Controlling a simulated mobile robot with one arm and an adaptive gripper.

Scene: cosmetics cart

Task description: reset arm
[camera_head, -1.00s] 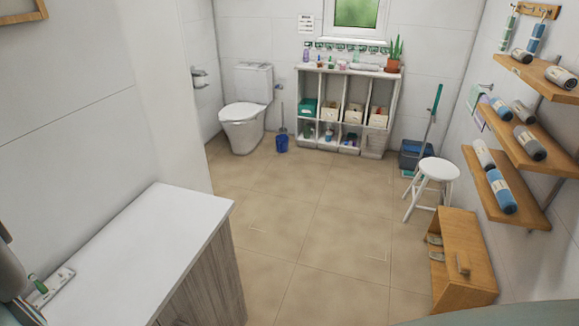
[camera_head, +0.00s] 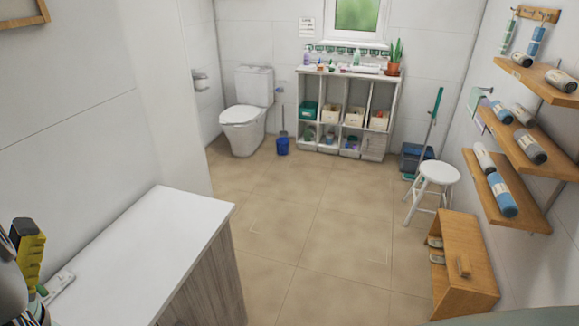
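A yellow and black part that looks like my gripper (camera_head: 28,248) is at the lower left edge, in front of the wall and the white counter (camera_head: 150,235). A grey part of my arm is beside it, cut off by the frame edge. The fingertips do not show clearly, so I cannot tell whether it is open or holding anything. A small white strip (camera_head: 61,283) lies on the counter's left end, partly hidden behind my arm.
A white shelf unit (camera_head: 337,74) with baskets and bottles stands at the back beside a toilet (camera_head: 243,117). At the right are a white stool (camera_head: 438,174), a wooden box (camera_head: 468,230) and wall shelves (camera_head: 540,200) with rolled towels. The middle floor (camera_head: 310,210) is clear.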

